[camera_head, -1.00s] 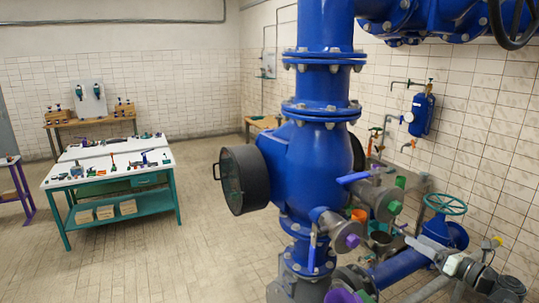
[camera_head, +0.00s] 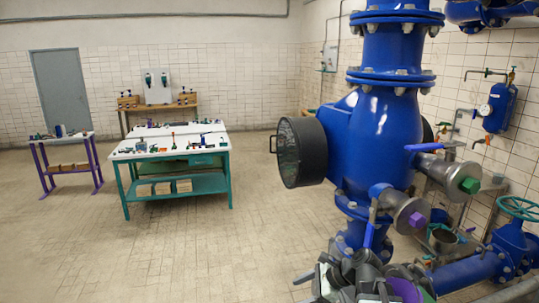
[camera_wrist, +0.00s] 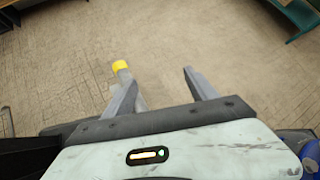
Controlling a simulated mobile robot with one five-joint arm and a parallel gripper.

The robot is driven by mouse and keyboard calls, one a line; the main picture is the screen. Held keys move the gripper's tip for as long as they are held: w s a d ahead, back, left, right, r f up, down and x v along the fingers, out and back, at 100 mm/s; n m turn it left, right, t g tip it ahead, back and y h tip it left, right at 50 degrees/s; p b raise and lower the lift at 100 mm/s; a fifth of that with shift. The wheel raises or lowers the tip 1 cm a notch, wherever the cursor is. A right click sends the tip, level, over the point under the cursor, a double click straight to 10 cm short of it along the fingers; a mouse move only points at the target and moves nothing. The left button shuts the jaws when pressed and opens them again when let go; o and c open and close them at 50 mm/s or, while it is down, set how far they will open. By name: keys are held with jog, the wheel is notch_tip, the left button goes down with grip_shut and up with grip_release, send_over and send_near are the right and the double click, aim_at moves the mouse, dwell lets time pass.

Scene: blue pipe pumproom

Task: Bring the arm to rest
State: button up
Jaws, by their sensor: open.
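In the head view my folded arm (camera_head: 352,280) shows at the bottom edge, in front of the foot of the blue pipe assembly (camera_head: 378,150). The gripper's fingers are hard to make out there. I cannot tell whether the arm touches the pipework.
The blue assembly carries a dark round cover (camera_head: 302,152) and capped side stubs. A teal handwheel (camera_head: 522,208) is at the right. A white-topped teal workbench (camera_head: 128,154) and a small purple table (camera_head: 41,145) stand at the left. Floor (camera_head: 240,240) between bench and pipes is clear.

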jog(key=s+a+f+n+g+h+b, duration=0.2)
jog(key=s+f+n+h, duration=0.2)
jog(key=f+n, duration=0.4)
jog(key=s+d+f+n+h, duration=0.2)
jog(key=s+d+n+h, duration=0.1)
jog(key=d+n, duration=0.6)
jog(key=shift+n+g+h+p, duration=0.4)
jog(key=shift+n+h, duration=0.2)
jog(key=shift+h, duration=0.3)
